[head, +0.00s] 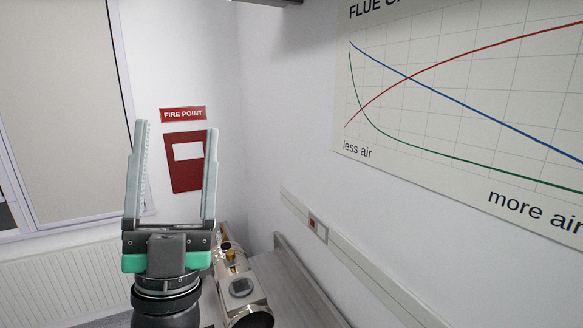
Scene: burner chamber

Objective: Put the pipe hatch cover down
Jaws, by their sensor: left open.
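My left gripper (177,127) points upward in the left half of the head view. Its two long pale fingers are spread wide apart, with nothing between them. Behind it and lower right is a metallic pipe assembly (256,295) with brass-coloured fittings and a small grey square face. The gripper and arm hide part of this assembly. I cannot make out a pipe hatch cover for certain. My right gripper is out of view.
A grey bench surface (295,290) runs along the right wall beside the pipes. A wall trunking (355,262) with a small red-marked socket is above it. A radiator (65,285) stands at the left. The air around the raised fingers looks clear.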

